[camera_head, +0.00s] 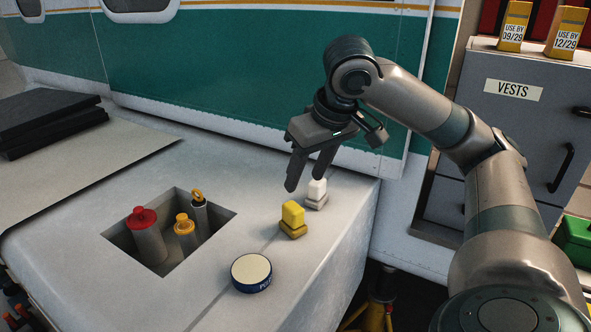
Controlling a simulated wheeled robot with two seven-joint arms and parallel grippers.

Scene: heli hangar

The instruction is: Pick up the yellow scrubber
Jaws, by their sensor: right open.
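The yellow scrubber (293,216) stands on the light grey worktop, right of the square recess, and is fully visible. It is a small yellow block on a darker yellowish base. My right gripper (305,186) is open and empty, its fingers pointing down above and behind the yellow scrubber, apart from it in the picture. A similar white scrubber (317,190) stands just behind and right of the yellow one, close to the right finger. My left gripper is not in view.
A square recess (120,236) holds a red-capped cylinder (148,236) and two yellow-topped ones. A round tin (251,272) sits in front of the scrubber. Black slabs (45,115) lie at the left. The worktop's right edge is near the scrubbers. A grey drawer cabinet (515,130) stands at right.

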